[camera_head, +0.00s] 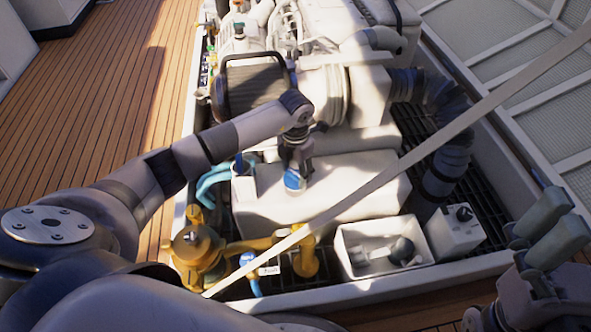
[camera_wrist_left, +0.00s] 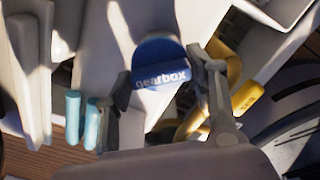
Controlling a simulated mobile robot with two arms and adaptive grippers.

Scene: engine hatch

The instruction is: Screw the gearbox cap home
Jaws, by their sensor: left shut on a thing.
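The gearbox cap (camera_head: 295,181) is blue and round, on top of the white gearbox block (camera_head: 265,207) in the head view. In the left wrist view the cap (camera_wrist_left: 160,66) shows its white word "gearbox" between the two fingers. My left gripper (camera_head: 297,165) points down from above and is shut on the cap. The cap's underside and thread are hidden, so I cannot tell how tightly it sits. My right gripper (camera_head: 545,232) is at the lower right edge, away from the cap, with nothing visible in it.
Yellow pipework (camera_head: 200,255) and a blue labelled cap (camera_head: 247,258) stand at the front left. A white open bin (camera_head: 345,250) holds a dark-and-grey object. A pale strut (camera_head: 440,140) crosses diagonally in front. A black corrugated hose (camera_head: 452,165) bends down at right.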

